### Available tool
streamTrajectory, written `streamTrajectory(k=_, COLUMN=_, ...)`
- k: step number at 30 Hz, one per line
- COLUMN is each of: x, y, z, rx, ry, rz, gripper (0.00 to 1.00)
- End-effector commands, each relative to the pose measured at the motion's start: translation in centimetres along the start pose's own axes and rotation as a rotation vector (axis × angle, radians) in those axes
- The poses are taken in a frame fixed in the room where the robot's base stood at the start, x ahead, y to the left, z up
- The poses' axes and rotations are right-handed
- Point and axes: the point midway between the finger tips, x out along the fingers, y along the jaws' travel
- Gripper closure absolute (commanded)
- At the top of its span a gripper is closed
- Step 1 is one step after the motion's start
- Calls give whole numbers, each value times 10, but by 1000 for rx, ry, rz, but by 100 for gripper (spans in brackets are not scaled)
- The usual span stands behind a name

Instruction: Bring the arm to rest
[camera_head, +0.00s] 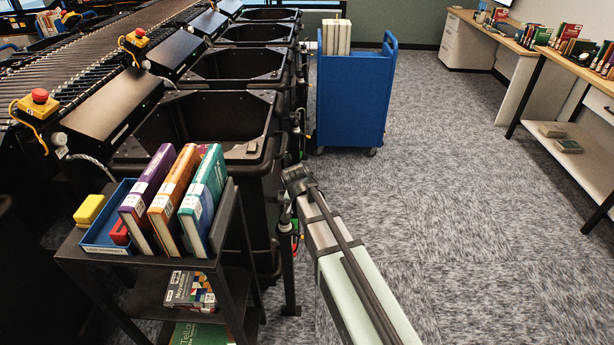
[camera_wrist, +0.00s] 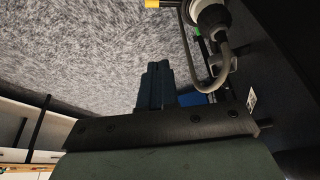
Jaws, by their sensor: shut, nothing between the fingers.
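My gripper shows in the wrist view (camera_wrist: 157,68), with its two dark fingers side by side and closed together, nothing between them. They show against the grey carpet. In the head view my pale green arm reaches in from the bottom, and its end stands just right of the black bins and the book cart. The fingers are hard to make out there.
A small black cart (camera_head: 235,300) at left holds upright purple (camera_head: 147,195), orange (camera_head: 172,195) and teal books (camera_head: 203,195). Black bins (camera_head: 265,165) line the roller conveyor (camera_head: 80,50). A blue trolley (camera_head: 352,100) stands beyond. Carpet (camera_head: 470,220) to the right is clear.

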Motion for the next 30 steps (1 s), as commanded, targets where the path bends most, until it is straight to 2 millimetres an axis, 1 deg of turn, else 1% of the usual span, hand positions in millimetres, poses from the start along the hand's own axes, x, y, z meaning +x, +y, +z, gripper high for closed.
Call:
streamTrajectory(k=6, x=0, y=0, z=0, rx=-39, ry=0, rz=0, gripper=100)
streamTrajectory(k=11, x=0, y=-1, z=1, rx=-192, ry=-6, rz=-5, gripper=100)
streamTrajectory(k=14, x=-1, y=-2, z=7, rx=-308, ry=-20, rz=-25, gripper=100)
streamTrajectory(k=17, x=-5, y=1, z=20, rx=-416, ry=-35, rz=-52, gripper=100)
streamTrajectory(k=18, x=-4, y=4, z=30, rx=-458, ry=-47, rz=-63, gripper=100)
streamTrajectory(k=21, x=12, y=12, z=55, rx=-528, ry=-90, rz=-74, gripper=100)
streamTrajectory(k=23, x=21, y=17, z=68, rx=-550, ry=-113, rz=-77, gripper=100)
streamTrajectory(k=29, x=54, y=44, z=111, rx=-596, ry=-199, rz=-78, gripper=100)
streamTrajectory(k=30, x=61, y=52, z=121, rx=-600, ry=-219, rz=-77, gripper=100)
